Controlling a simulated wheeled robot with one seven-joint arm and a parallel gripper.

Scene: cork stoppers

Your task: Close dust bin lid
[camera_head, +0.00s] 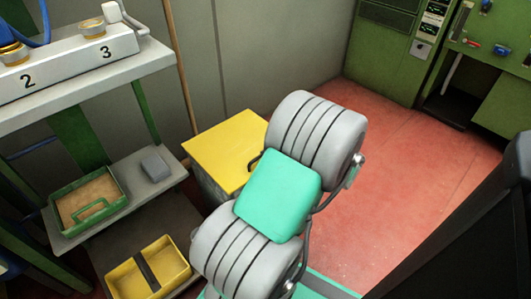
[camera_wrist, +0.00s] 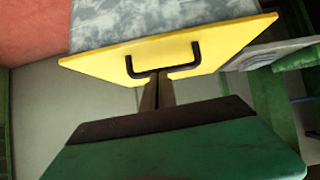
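The dust bin's yellow lid (camera_head: 220,147) lies over the grey metal bin (camera_head: 209,190) and looks about level. I cannot tell whether it sits flush. The lid (camera_wrist: 100,62) and the mottled grey bin (camera_wrist: 150,18) also show upside down in the wrist view. A black handle (camera_wrist: 131,68) stands at the lid's edge; part of it (camera_head: 254,161) shows beside my arm in the head view. In the wrist view my gripper (camera_wrist: 156,76) has its brown fingers together, tips at the handle's bar. I cannot tell whether they touch it. My arm hides the gripper in the head view.
A metal shelf (camera_head: 160,58) on the left holds a green tray (camera_head: 66,224) and a grey block (camera_head: 155,167). A yellow tray (camera_head: 172,258) is lower down. A wooden pole (camera_head: 180,70) stands behind the bin. Open red floor (camera_head: 420,180) lies right.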

